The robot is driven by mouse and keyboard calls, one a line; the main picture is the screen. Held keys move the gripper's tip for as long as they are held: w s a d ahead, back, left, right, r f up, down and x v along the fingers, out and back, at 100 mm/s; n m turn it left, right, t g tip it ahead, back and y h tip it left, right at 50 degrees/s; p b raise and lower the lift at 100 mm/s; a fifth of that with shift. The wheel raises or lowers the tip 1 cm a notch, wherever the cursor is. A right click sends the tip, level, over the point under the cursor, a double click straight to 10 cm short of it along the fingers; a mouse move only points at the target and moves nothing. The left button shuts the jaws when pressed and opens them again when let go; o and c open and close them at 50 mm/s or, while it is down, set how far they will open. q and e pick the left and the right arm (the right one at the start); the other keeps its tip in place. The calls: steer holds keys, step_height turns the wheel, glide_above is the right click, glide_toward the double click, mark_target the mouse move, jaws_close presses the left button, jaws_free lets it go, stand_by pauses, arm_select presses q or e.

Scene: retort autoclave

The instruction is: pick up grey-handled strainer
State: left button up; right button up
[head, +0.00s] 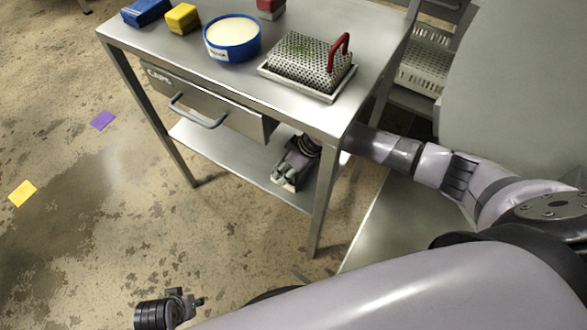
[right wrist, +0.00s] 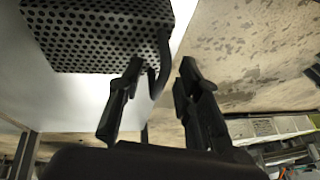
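A dark perforated strainer (right wrist: 95,35) with a dark grey handle (right wrist: 162,62) fills the upper left of the right wrist view, on or against a pale surface. My right gripper (right wrist: 160,72) is open. The handle is between its fingers, closer to the left finger; whether it touches is unclear. In the head view my right gripper (head: 290,177) reaches under the tabletop, above the lower shelf. I cannot make out the grey-handled strainer in the head view. My left gripper (head: 192,302) is low at the bottom left, away from the table; its finger opening is unclear.
The metal table (head: 165,48) holds a red-handled strainer (head: 300,62) on a white tray, a blue tub (head: 232,52) and colored blocks. A drawer (head: 205,105) with a bar handle is below. The lower shelf (head: 225,150) is mostly clear. A large grey cylinder (head: 515,90) stands right.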

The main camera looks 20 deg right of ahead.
steer(key=shift+a+f, duration=0.1)
steer(key=shift+f, duration=0.05)
steer(key=shift+c, duration=0.3)
jaws_close()
steer(key=shift+w, duration=0.1)
stand_by(0.6)
